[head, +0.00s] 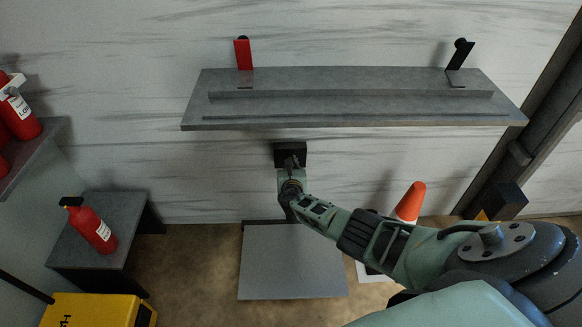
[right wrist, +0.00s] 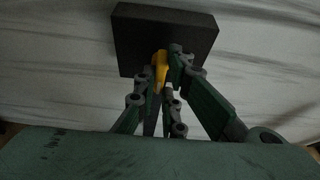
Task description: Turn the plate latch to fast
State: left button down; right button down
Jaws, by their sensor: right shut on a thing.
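The plate latch shows in the right wrist view as a yellow lever (right wrist: 160,70) in front of a dark block (right wrist: 165,30) on the wall. The same dark block (head: 290,148) shows in the head view below the shelf. My right gripper (right wrist: 166,78) is shut on the yellow lever, its fingers on either side of it. In the head view my right gripper (head: 291,168) reaches up to the block and hides the lever. A flat grey plate (head: 292,270) lies low in front of the wall, beneath the block. My left gripper is not in view.
A grey shelf (head: 350,78) with a red tab (head: 243,54) and a black tab (head: 460,55) is above the gripper. Fire extinguishers (head: 92,228) stand at left, near a yellow case (head: 95,311). An orange cone (head: 411,202) stands behind my right arm.

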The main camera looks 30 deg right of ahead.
jog(key=shift+s+f, duration=0.1)
dwell(0.3)
jog(key=c, duration=1.8)
grip_release()
jog(key=shift+c, duration=0.2)
jog(key=v, duration=1.2)
